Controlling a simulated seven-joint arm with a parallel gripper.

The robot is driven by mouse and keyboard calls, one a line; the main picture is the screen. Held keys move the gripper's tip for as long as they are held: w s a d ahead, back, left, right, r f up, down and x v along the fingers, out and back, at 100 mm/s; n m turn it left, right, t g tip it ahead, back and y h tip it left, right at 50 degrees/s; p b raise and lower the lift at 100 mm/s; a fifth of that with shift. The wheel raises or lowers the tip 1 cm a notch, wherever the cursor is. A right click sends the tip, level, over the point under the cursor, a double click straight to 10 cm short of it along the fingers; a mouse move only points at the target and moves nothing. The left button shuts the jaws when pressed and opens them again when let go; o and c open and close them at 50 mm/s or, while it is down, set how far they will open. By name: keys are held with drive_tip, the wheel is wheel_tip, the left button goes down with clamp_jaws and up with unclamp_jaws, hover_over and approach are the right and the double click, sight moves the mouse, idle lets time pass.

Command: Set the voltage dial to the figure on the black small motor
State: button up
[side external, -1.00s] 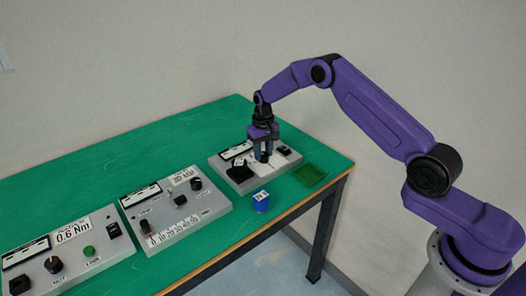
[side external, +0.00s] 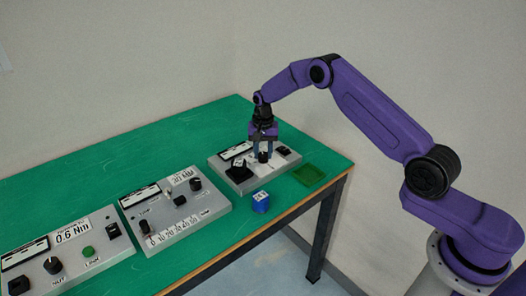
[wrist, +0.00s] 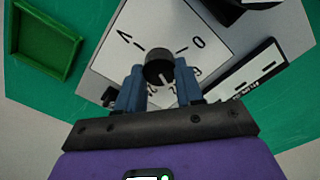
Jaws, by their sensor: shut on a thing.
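The voltage dial is a black round knob (wrist: 158,68) on a white plate (wrist: 205,28) with figures and tick marks, on the right-hand grey panel (side external: 222,163). My gripper (side external: 263,156) points down with its blue fingers closed on either side of the knob. The wrist view shows the fingers around it and a light pointer line on its top; some dial figures are hidden by the fingers. A black block (side external: 239,173) with a small white label, seemingly the black small motor, sits left of the dial on that panel. Its label is too small to read.
A blue labelled block (side external: 261,203) stands on the green table in front of the panel. An empty green tray (side external: 309,175) lies to the right, near the table edge. Two more grey panels (side external: 205,212) (side external: 118,252) with knobs and displays stand to the left.

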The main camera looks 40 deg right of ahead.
sight(263, 154)
idle(0.3)
drive_tip(key=o, duration=1)
drive_tip(key=shift+o, duration=0.2)
wheel_tip(263, 154, up, 18)
drive_tip(key=shift+f, duration=0.25)
